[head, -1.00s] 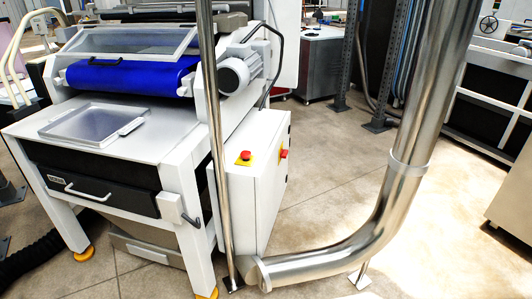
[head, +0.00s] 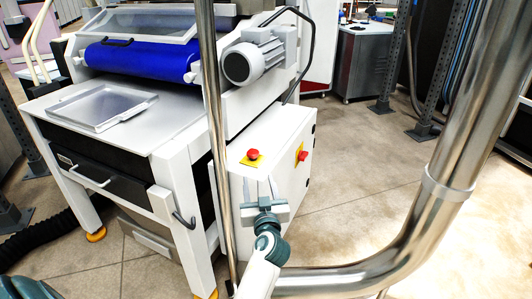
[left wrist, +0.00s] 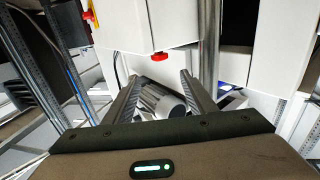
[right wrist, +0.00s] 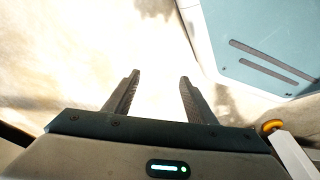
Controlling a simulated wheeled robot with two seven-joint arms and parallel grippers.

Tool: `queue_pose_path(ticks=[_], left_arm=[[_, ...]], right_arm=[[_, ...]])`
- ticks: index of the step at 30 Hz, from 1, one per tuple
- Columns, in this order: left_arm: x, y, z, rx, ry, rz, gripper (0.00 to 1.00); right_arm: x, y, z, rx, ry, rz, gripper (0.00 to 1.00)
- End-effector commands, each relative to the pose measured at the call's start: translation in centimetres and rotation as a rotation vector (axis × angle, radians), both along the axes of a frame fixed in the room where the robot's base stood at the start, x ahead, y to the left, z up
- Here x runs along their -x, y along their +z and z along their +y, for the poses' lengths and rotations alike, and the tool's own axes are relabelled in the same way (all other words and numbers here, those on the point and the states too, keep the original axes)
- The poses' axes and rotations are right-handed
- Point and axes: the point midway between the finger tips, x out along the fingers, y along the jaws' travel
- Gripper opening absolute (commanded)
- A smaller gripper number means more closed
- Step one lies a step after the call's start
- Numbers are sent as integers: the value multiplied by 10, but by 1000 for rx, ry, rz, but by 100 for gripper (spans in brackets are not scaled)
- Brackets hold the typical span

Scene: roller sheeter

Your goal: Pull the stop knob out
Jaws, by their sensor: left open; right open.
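Two red stop knobs show on the white control box (head: 264,205). One knob (head: 253,155) stands on a yellow plate on its top, and the other knob (head: 301,153) sits on a yellow plate on its right-hand side. In the left wrist view the box looks upside down, with the top knob (left wrist: 159,56) beyond the fingers and the side knob (left wrist: 88,15) at upper left. My left gripper (head: 262,180) is open and empty in front of the box, below the top knob and apart from both. My right gripper (right wrist: 157,80) is open and empty above the floor.
A thin upright metal pole (head: 219,140) stands just left of my left gripper. A thick bent metal pipe (head: 405,235) runs along the right and front. The sheeter's grey motor (head: 255,60) is above the box. Floor right of the box is open.

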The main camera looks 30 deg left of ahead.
Motion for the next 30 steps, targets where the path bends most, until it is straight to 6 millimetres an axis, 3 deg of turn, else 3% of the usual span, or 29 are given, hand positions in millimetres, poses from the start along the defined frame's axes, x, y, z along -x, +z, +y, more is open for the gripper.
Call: queue_pose_path(ticks=[14, 30], left_arm=[[-11, 0, 7, -2, -4, 3, 51], [-79, 0, 61, -3, -4, 5, 51]], right_arm=[[2, -4, -1, 1, 0, 3, 51], [14, -31, -6, 1, -2, 5, 51]])
